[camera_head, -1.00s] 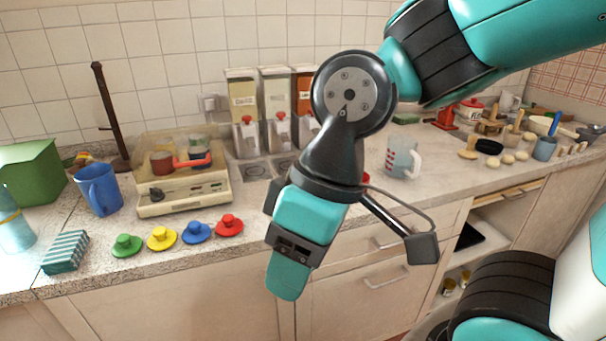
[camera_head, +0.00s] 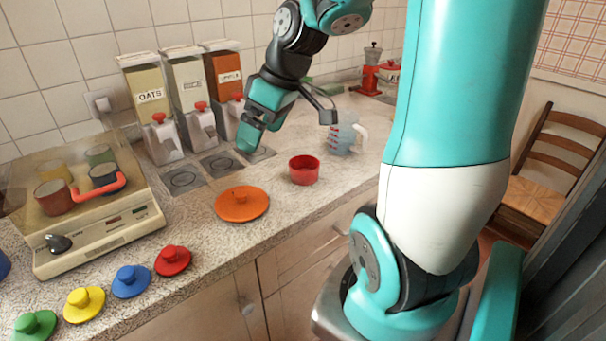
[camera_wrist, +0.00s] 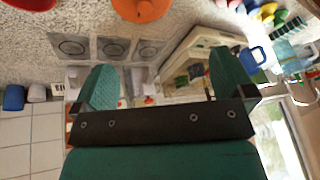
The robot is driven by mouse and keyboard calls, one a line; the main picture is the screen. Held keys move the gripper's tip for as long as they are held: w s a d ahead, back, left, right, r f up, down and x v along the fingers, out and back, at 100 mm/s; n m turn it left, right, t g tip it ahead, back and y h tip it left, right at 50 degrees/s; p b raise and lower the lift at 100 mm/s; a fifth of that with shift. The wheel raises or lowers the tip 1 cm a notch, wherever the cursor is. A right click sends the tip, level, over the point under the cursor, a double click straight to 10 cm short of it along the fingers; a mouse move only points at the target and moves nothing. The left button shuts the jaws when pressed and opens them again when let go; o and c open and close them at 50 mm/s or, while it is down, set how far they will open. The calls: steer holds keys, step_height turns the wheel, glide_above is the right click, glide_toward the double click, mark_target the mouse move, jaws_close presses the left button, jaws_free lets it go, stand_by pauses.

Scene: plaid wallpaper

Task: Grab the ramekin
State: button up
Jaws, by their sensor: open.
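A small red ramekin (camera_head: 304,170) stands upright and uncovered on the speckled counter (camera_head: 240,265), near the front edge. A dark red shape (camera_wrist: 32,3) cut by the top edge of the wrist view looks like the same ramekin. My gripper (camera_head: 250,140) is open and empty. It hangs above the counter, to the left of the ramekin and behind it, before the dispensers. In the wrist view my gripper (camera_wrist: 163,80) shows its two teal fingers apart with nothing between them.
An orange lid (camera_head: 242,203) lies left of the ramekin, and a measuring jug (camera_head: 344,133) stands behind it to the right. Dispensers (camera_head: 191,97) line the wall. A covered cooker-like box (camera_head: 95,240) with several cups is at left. Several coloured lids (camera_head: 131,281) lie in front.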

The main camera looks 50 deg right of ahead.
steer(key=s+d+f+m+t+h, duration=0.1)
steer(key=s+d, duration=0.1)
steer(key=d, duration=0.6)
steer(key=s+d+f+m+h, duration=0.1)
steer(key=s+d, duration=0.2)
steer(key=d, duration=0.6)
glide_toward(304, 167)
steer(key=shift+s+a+f, duration=0.1)
steer(key=shift+a+f, duration=0.25)
steer(key=shift+a, duration=0.25)
steer(key=shift+s+a+f, duration=0.1)
steer(key=shift+a+f, duration=0.25)
steer(key=shift+a, duration=0.3)
steer(key=shift+p+x, duration=0.4)
steer(key=shift+x, duration=2.6)
steer(key=shift+a, duration=0.2)
steer(key=c, duration=0.8)
